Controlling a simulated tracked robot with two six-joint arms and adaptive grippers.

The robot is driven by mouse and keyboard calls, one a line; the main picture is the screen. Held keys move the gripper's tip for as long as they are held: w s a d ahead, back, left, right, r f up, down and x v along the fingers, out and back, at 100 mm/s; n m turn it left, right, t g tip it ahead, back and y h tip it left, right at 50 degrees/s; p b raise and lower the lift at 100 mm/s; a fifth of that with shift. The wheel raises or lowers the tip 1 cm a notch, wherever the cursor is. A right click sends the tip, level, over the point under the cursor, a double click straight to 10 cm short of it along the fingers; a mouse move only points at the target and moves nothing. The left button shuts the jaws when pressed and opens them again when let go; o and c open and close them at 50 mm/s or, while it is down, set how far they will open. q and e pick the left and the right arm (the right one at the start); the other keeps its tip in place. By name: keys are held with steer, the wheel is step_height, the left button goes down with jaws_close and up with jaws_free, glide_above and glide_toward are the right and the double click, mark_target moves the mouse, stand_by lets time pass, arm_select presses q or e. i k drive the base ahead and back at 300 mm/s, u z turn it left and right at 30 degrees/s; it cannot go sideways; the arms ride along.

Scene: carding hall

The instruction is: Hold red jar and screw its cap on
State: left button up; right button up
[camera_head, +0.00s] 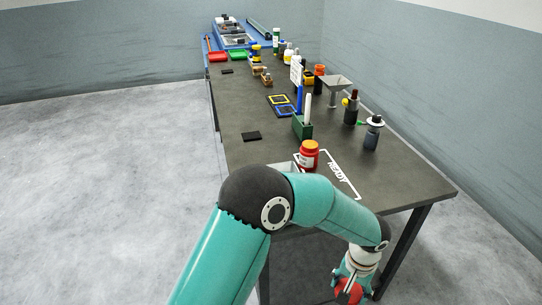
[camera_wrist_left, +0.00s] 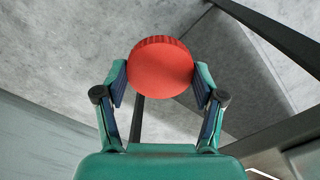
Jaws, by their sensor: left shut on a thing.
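My left gripper (camera_head: 349,288) is at the bottom right of the head view, clear of the table's near edge and apart from the jar. It is shut on the round red cap (camera_wrist_left: 161,67), whose ridged rim sits between both fingers (camera_wrist_left: 161,85) in the left wrist view. My right gripper is not in view.
The READY outline (camera_head: 340,172) lies right of the jar on the table (camera_head: 400,180). A green holder (camera_head: 302,127), a dark bottle (camera_head: 372,136) and a dark pad (camera_head: 251,136) stand or lie behind. The table's front right corner is clear.

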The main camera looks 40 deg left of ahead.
mark_target(309, 151)
steer(key=z, duration=1)
steer(key=i, duration=0.1)
steer(key=u, duration=2.25)
